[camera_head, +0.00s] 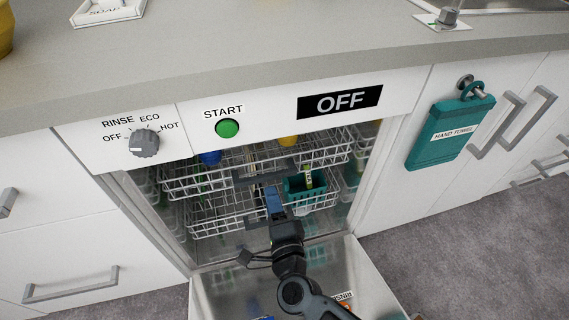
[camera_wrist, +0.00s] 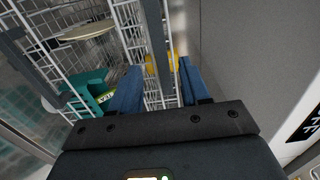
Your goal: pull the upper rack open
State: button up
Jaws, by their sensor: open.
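The dishwasher's upper rack (camera_head: 335,150) is a white wire rack just below the control panel. A grey bar handle (camera_head: 245,181) runs along its front; it also shows in the wrist view (camera_wrist: 153,25). My gripper (camera_head: 272,190) is at this handle, in front of the rack. In the wrist view its two blue fingers (camera_wrist: 158,66) are open, and the grey bar lies between them. I cannot tell whether either finger touches it. A yellow item sits in the upper rack behind the bar.
The lower rack (camera_head: 215,222) holds a teal basket (camera_head: 296,190) with a labelled item. The dishwasher door (camera_head: 225,290) lies open below my arm. The control panel (camera_head: 265,118) and counter (camera_head: 250,60) overhang the opening. A teal hand towel (camera_head: 440,145) hangs at right.

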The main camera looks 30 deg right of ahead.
aim_at(266, 180)
jog(key=b+x, duration=0.1)
jog(key=x, duration=0.6)
jog(key=shift+w+d, duration=0.15)
jog(key=shift+w, duration=0.2)
grip_shut()
